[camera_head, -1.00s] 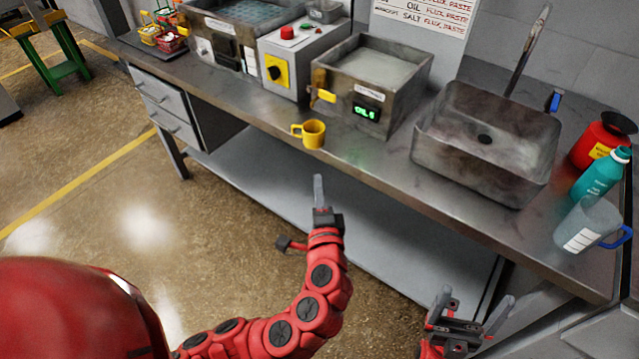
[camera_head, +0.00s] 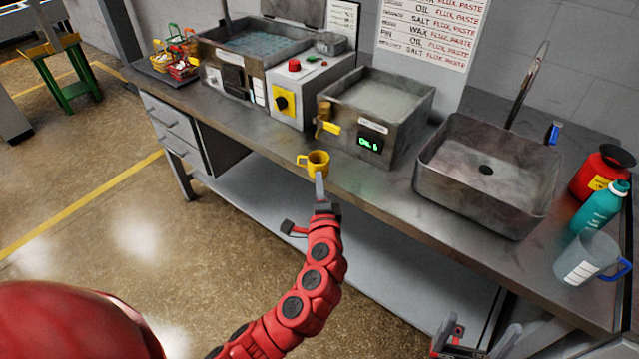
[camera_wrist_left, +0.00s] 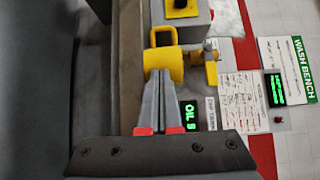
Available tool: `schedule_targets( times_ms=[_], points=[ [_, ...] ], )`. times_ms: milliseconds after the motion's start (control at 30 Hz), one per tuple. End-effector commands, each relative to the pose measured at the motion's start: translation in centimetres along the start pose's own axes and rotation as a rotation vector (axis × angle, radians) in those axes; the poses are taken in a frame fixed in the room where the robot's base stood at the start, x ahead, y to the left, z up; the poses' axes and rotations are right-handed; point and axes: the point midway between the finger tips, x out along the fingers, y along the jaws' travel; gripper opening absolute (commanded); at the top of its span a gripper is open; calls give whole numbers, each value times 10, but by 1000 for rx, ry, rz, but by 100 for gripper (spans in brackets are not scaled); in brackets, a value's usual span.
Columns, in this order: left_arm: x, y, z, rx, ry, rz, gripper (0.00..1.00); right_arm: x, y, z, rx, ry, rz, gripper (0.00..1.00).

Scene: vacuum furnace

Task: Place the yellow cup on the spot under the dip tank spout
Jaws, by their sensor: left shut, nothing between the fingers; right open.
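The yellow cup (camera_head: 318,165) stands upright near the front edge of the bench, its handle toward the left. It also shows in the left wrist view (camera_wrist_left: 163,63), just beyond my fingertips. The dip tank (camera_head: 390,115) with the green "OIL" display stands behind the cup. Its spout with a yellow handle (camera_head: 327,126) is on the front left side, behind the cup. My left gripper (camera_head: 319,178) is shut and empty, its tips at the cup's near side; I cannot tell whether they touch. My right gripper (camera_head: 475,343) is open at the bottom edge, partly cut off.
A control box (camera_head: 302,92) with a yellow switch stands left of the tank. A sink (camera_head: 487,175) is to its right. A teal bottle (camera_head: 600,205), a red container (camera_head: 603,172) and a clear jug (camera_head: 585,262) stand at the right end. The bench front between cup and sink is clear.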

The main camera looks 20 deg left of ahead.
Motion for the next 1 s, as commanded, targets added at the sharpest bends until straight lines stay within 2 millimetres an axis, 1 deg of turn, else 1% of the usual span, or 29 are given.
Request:
schedule_targets(
  times_ms=[67,167,267,400,500,600,1000],
  points=[
    [2,0,0,0,0,0,0,0,0,0,0,0,0,98],
    [10,2,0,2,-1,0,0,-3,0,0,0,0,0,98],
    [28,0,0,1,-2,-4,0,-6,0,1,0,0,0,98],
    [57,2,0,0,-3,-2,0,-13,-1,2,0,0,0,98],
    [71,1,1,0,-3,-1,0,-15,-1,3,0,0,0,98],
    [74,1,1,1,-3,2,0,-15,-1,2,0,0,0,98],
    [70,0,2,0,0,0,0,-14,-1,2,0,0,0,98]
  ],
)
